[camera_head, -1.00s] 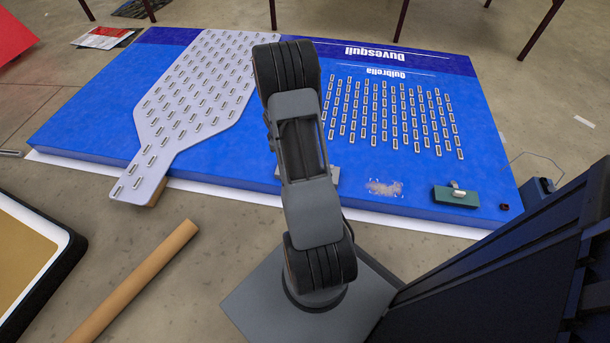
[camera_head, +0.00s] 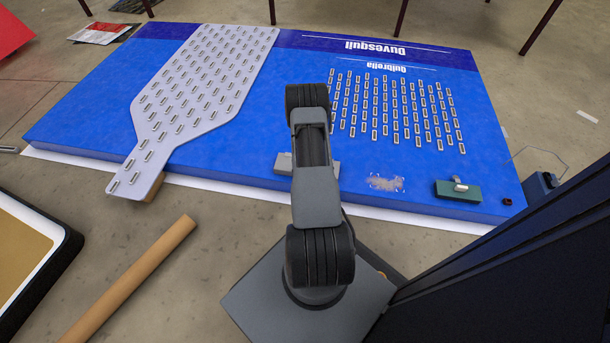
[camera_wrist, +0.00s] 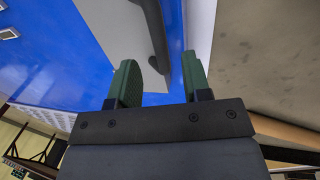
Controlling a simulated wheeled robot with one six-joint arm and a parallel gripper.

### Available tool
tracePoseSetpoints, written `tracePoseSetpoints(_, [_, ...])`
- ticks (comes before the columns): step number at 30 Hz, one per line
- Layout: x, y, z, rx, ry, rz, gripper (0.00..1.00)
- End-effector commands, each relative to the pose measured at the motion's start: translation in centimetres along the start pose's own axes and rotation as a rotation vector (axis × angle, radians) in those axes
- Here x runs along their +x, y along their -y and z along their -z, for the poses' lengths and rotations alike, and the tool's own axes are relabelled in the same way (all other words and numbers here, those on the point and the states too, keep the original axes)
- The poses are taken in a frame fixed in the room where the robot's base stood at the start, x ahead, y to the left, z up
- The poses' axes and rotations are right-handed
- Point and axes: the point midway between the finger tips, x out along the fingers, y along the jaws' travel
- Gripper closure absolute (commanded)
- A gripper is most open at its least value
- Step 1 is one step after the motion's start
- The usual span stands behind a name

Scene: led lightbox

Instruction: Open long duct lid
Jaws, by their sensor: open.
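A flat grey plate, which looks like the duct lid (camera_head: 284,163), lies at the near edge of the blue lightbox (camera_head: 90,120). My arm hides its middle in the head view. In the wrist view the grey plate (camera_wrist: 112,32) carries a dark curved bar like a handle (camera_wrist: 152,30). My gripper (camera_wrist: 160,80) is open, with its two green fingers apart. The bar's near end shows between and just beyond the fingertips; I cannot tell if they touch it. In the head view my gripper is hidden behind my arm.
A grey paddle-shaped board (camera_head: 200,85) with LED modules lies on the left of the lightbox. A teal block (camera_head: 457,190) sits near its right front corner. A brown tube (camera_head: 130,280) and a black-rimmed tray (camera_head: 70,245) are on the floor at left.

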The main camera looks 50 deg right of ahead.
Motion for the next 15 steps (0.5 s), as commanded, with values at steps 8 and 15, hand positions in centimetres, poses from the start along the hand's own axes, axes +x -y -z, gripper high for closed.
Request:
tracePoseSetpoints(8, [3.6, 0.0, 0.0, -0.001, 0.0, -0.001, 0.56])
tracePoseSetpoints(15, [4.3, 0.0, 0.0, 0.0, 0.0, 0.0, 0.56])
